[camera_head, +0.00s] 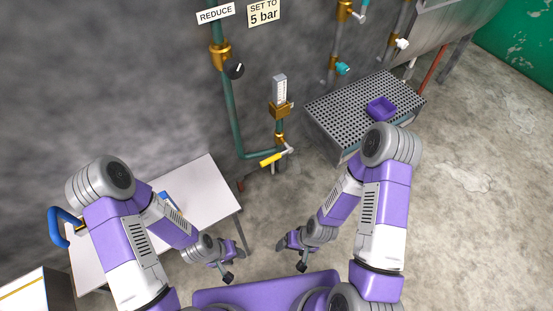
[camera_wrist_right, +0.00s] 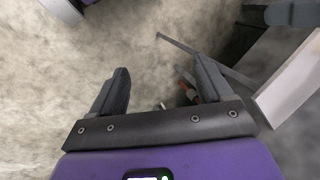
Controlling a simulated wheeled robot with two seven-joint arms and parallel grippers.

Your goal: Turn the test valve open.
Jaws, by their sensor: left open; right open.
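No label in view names the test valve. A yellow-handled lever valve (camera_head: 270,160) sits low on the green pipe, with a pale lever (camera_head: 288,149) beside it. A teal-handled valve (camera_head: 343,68) and a white-handled valve (camera_head: 402,43) are on pipes further right. My left gripper (camera_head: 235,264) is open and empty, low in front of the white table. My right gripper (camera_head: 291,256) is open and empty, below and apart from the yellow-handled valve. Its spread fingers also show in the right wrist view (camera_wrist_right: 162,88), with floor between and beyond them.
A black knob (camera_head: 235,70) and a scaled gauge (camera_head: 280,90) are on the green piping. A white table (camera_head: 213,184) stands at left. Floor is clear at right.

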